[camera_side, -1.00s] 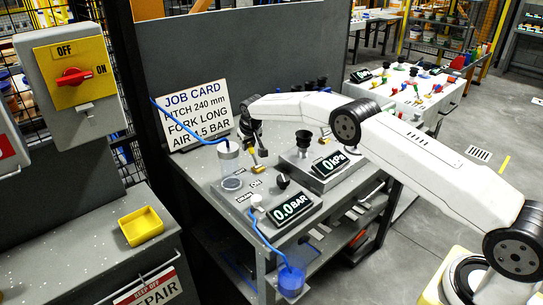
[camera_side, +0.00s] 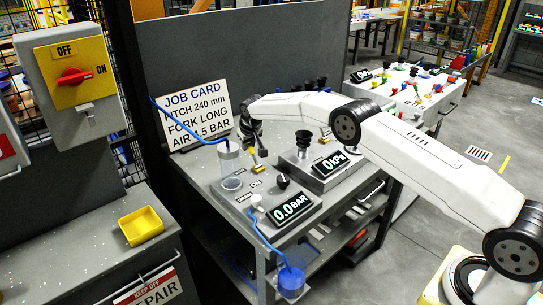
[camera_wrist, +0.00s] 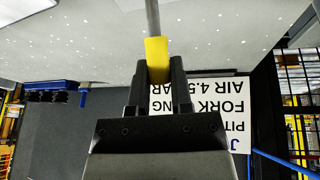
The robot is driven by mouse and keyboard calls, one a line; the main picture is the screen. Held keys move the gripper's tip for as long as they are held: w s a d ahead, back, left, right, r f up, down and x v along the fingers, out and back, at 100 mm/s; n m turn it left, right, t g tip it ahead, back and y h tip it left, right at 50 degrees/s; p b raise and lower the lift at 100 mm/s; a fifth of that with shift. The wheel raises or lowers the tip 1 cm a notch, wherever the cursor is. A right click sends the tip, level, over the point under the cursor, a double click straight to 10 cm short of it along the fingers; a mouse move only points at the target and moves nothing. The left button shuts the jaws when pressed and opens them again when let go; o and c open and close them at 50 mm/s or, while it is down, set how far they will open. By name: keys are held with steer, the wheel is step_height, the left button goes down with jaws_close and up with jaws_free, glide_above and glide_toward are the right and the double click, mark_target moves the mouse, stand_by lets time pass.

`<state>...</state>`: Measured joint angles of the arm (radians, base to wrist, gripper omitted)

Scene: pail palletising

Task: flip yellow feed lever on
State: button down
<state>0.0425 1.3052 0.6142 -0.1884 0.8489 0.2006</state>
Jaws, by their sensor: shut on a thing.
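The yellow feed lever (camera_wrist: 157,58) shows in the wrist view as a yellow handle on a grey rod. My gripper (camera_wrist: 157,75) has its two black fingers closed on either side of the yellow handle. In the side view my gripper (camera_side: 255,150) is at the back of the grey bench, close to the small yellow handle (camera_side: 262,152). The lever's pivot and the fingertips are too small to make out clearly in the side view.
A clear cylinder (camera_side: 229,160) with a blue hose, a 0.0 BAR display (camera_side: 292,206) and a kPa display (camera_side: 334,163) stand around. A yellow tray (camera_side: 141,226) sits on the left bench.

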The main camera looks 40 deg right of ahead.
steer(key=shift+s+d+r+t, duration=0.1)
steer(key=shift+s+r+t, duration=0.15)
steer(key=shift+t, duration=0.25)
steer(key=shift+s+r+t, duration=0.2)
steer(key=shift+s+t, duration=0.4)
steer(key=shift+t, duration=0.3)
steer(key=c, duration=0.5)
jaws_free()
steer(key=shift+s, duration=0.1)
steer(key=shift+c, duration=0.2)
steer(key=shift+r, duration=0.1)
steer(key=v, duration=0.7)
steer(key=shift+s+r, duration=0.15)
steer(key=shift+s, duration=0.1)
